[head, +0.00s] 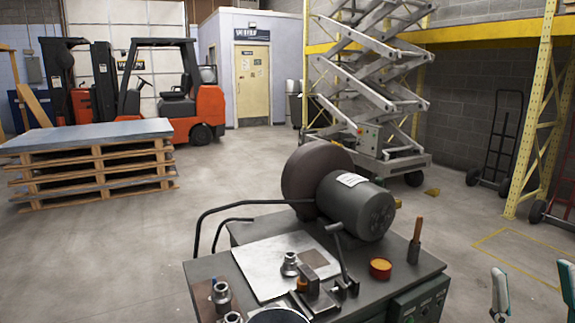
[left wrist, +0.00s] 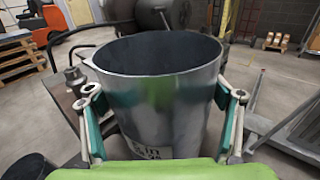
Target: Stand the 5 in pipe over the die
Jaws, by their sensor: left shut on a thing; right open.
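The pipe is a grey metal cylinder with a wide open top. It fills the middle of the left wrist view (left wrist: 165,105), upright or nearly so, with a partly hidden label. My left gripper (left wrist: 164,95) is shut on it, one finger on each side. In the head view only the pipe's rim (head: 278,316) shows at the bottom edge. Small stepped metal pieces stand on the machine top, one on the plate (head: 290,264) and one at the left (head: 221,293); I cannot tell which is the die. My right gripper (head: 532,290) is open and empty at the lower right.
The machine has a large dark drum and motor (head: 360,208), a lever (head: 341,252), black bent rails (head: 240,207), an orange-topped cup (head: 380,268) and a wooden-handled tool (head: 415,242). A pale sheet (head: 270,260) lies on its top.

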